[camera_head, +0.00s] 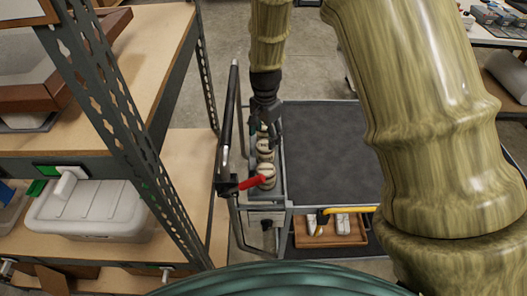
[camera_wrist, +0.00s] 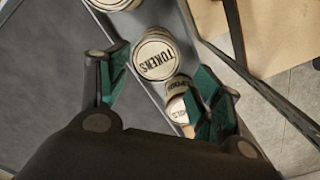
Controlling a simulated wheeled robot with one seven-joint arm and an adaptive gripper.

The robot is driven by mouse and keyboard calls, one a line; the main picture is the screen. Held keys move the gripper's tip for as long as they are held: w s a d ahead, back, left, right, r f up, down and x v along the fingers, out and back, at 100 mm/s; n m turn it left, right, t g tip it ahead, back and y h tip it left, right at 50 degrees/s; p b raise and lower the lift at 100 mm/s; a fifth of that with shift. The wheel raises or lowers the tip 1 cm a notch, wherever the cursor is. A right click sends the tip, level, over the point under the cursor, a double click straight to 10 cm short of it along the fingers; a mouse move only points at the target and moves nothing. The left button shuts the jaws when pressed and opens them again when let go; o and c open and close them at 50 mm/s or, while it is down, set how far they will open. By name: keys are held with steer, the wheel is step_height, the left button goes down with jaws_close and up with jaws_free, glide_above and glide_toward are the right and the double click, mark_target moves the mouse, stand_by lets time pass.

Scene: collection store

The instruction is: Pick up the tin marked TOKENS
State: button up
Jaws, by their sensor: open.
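The tin marked TOKENS (camera_wrist: 155,57) is a round tin with a pale lid and dark lettering, upright in the wrist view. My gripper (camera_wrist: 161,62) is open above it, with one green finger to the left of the tin and the other to its lower right. The fingers do not appear to close on anything. In the head view my gripper (camera_head: 266,118) points down over the far end of a row of tins. There its underside hides part of the row, and I cannot tell which tin is TOKENS.
The row sits in a narrow tray along a trolley (camera_head: 325,150) with a clear dark top.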

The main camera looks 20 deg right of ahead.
mark_target(265, 145)
steer(key=f, duration=0.3)
steer(key=shift+s+d+f+p, duration=0.1)
steer(key=shift+d+f+p, duration=0.15)
steer(key=shift+p, duration=0.15)
steer(key=shift+s+a+f+p, duration=0.15)
steer(key=shift+f+p, duration=0.4)
steer(key=shift+f, duration=0.3)
steer(key=shift+s+a+f+p, duration=0.1)
steer(key=shift+s+f+p, duration=0.05)
steer(key=shift+f+p, duration=0.55)
steer(key=shift+f, duration=1.3)
steer(key=c, duration=1)
